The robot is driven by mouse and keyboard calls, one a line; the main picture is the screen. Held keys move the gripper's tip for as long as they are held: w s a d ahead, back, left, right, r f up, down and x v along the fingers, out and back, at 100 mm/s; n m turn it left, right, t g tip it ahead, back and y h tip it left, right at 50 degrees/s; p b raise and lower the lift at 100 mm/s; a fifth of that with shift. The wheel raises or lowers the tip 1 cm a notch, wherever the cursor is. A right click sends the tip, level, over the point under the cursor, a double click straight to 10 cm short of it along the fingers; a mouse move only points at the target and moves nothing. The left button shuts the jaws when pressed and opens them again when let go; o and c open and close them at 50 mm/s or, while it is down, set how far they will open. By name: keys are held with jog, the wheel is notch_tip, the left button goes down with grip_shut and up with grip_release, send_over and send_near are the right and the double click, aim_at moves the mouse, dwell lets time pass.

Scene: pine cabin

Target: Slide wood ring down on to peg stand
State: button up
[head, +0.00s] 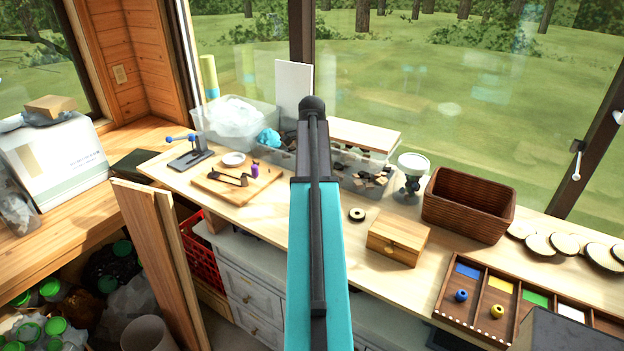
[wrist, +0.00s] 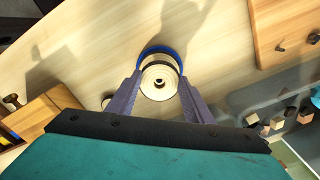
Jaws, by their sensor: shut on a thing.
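In the wrist view my gripper (wrist: 160,92) is shut on a pale wood ring (wrist: 147,88), with a finger at its left and right sides. The peg stand (wrist: 160,49) shows under and beyond the ring as a blue round rim with a dark band. A small round peg top appears near the ring's middle. Ring and stand look nearly lined up from above. I cannot tell how high the ring is on the peg. In the head view my teal arm hides the gripper, ring and stand.
A brown crate (head: 470,204) and colour-marked tray (head: 478,298) lie farther right. A wooden board (head: 222,193) is at left. Clear bins stand along the window.

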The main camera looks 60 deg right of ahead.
jog(key=shift+f, duration=0.45)
jog(key=o, duration=1.2)
jog(key=shift+r, duration=0.25)
jog(key=shift+r+b, duration=1.9)
jog(key=shift+r, duration=4.9)
